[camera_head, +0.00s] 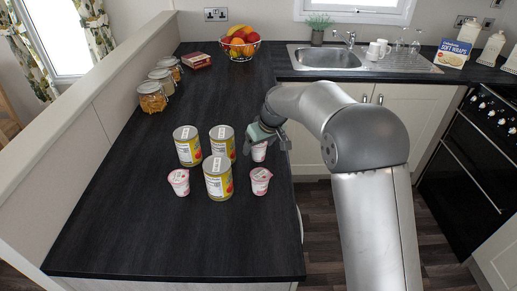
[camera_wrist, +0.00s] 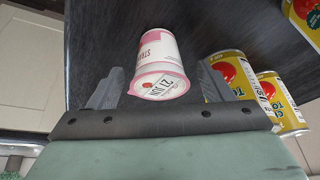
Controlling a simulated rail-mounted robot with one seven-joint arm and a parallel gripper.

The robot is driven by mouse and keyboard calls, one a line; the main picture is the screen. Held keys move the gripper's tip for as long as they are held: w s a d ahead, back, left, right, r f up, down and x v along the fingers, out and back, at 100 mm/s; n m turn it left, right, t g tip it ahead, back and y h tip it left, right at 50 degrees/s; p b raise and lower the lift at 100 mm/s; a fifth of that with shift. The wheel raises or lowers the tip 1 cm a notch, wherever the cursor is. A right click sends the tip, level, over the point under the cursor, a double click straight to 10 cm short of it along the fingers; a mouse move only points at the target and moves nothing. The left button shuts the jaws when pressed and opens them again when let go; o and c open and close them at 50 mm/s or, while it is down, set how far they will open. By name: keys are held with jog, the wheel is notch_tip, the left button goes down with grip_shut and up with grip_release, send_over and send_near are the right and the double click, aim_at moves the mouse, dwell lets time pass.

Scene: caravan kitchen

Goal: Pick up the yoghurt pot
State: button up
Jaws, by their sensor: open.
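Several small white and pink yoghurt pots stand on the dark worktop. One yoghurt pot (camera_head: 259,151) is right beside my gripper (camera_head: 262,146), at the right of the tins. This pot (camera_wrist: 158,62) fills the middle of the wrist view, between the two spread fingers of my gripper (camera_wrist: 158,88). The fingers are open, with a gap visible at the left of the pot; contact at the right cannot be told. A second pot (camera_head: 260,181) stands nearer the front on the right. A third pot (camera_head: 179,182) stands at the left.
Tins stand close to the left of the pot: a back left tin (camera_head: 187,147), a back right tin (camera_head: 222,142) and a front tin (camera_head: 217,178). Glass jars (camera_head: 152,98) line the left wall. The worktop (camera_head: 170,240) is clear at the front.

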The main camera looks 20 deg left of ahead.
jog(key=c, duration=1)
jog(key=shift+c, duration=0.2)
jog(key=shift+r, duration=0.15)
